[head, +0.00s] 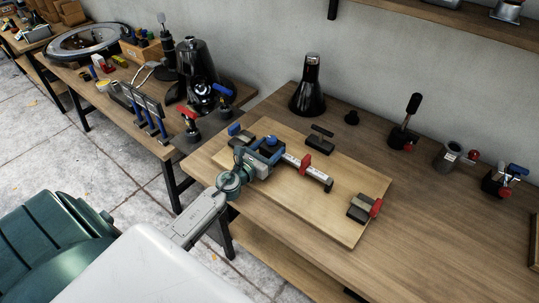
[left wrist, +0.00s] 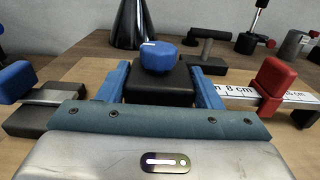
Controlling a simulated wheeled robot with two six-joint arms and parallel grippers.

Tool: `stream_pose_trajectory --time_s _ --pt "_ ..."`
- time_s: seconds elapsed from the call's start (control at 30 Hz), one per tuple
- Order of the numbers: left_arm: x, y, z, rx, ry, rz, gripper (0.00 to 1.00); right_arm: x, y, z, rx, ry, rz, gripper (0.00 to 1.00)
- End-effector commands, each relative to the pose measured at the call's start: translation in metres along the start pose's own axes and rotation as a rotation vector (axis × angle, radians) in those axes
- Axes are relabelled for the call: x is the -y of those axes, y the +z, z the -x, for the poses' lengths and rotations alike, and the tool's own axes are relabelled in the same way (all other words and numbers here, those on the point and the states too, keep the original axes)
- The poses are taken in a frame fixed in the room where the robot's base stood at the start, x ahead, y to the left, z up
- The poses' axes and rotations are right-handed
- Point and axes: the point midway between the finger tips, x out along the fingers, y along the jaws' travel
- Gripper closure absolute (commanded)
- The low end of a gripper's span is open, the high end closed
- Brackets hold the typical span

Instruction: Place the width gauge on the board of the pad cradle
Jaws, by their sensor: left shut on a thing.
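The width gauge (head: 314,173) has a white ruler bar marked in cm, a red slider, a black end piece and a black block with a blue knob. My left gripper (head: 270,150) is shut on that block; in the left wrist view the blue knob (left wrist: 160,57) stands between its blue fingers. The gauge is over the middle of the pale board (head: 345,232) of the pad cradle, bar pointing right and toward the front; whether it touches the board is unclear. Cradle blocks show at the blue-tipped left corner (head: 236,131), the back (head: 320,142) and the red-tipped right (head: 361,211).
The board lies on a brown workbench (head: 425,225). A black flask (head: 310,90) and small black cap stand behind it. Several tools, including a black-handled one (head: 408,120) and a grey cup (head: 448,156), stand at right. A cluttered second bench is at left.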

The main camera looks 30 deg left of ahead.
Motion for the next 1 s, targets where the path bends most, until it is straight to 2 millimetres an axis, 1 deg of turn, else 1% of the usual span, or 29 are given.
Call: stream_pose_trajectory --time_s 0.03,0.3,0.43,0.47,0.5,0.57,0.83,0.93,1.0 --pt "0.0003 -0.0054 -0.0005 0.003 -0.001 0.0 0.8 0.0003 0.0001 -0.0068 -0.001 0.0 0.0 0.15" --pt "0.0005 -0.0033 -0.0004 0.003 -0.001 0.0 0.8 0.0001 -0.0006 -0.0046 -0.001 0.0 0.0 0.15" --pt "0.0005 -0.0078 -0.0004 0.003 -0.001 0.0 0.8 0.0006 -0.0001 -0.009 -0.001 0.0 0.0 0.15" --pt "0.0004 -0.0079 0.0 0.001 0.0 0.0 0.37 0.0005 -0.0002 -0.008 -0.001 0.0 0.0 0.15" --pt "0.0004 -0.0073 0.0 0.001 0.0 0.0 0.29 0.0004 -0.0003 -0.0074 -0.001 0.0 0.0 0.15" --pt "0.0004 -0.0073 0.0 0.0 0.0 0.0 0.19 0.0005 -0.0002 -0.0073 -0.001 0.0 0.0 0.15" --pt "0.0004 -0.0068 0.0001 0.0 0.0 0.0 0.19 0.0005 -0.0002 -0.0068 -0.001 0.0 0.0 0.15" --pt "0.0004 -0.0023 0.0 0.001 0.0 0.0 0.19 0.0002 -0.0006 -0.0023 -0.001 0.0 0.0 0.15" --pt "0.0002 -0.0069 0.0081 -0.002 -0.001 -0.001 0.19 0.0007 0.0005 -0.0071 0.0 0.0 0.0 0.15"
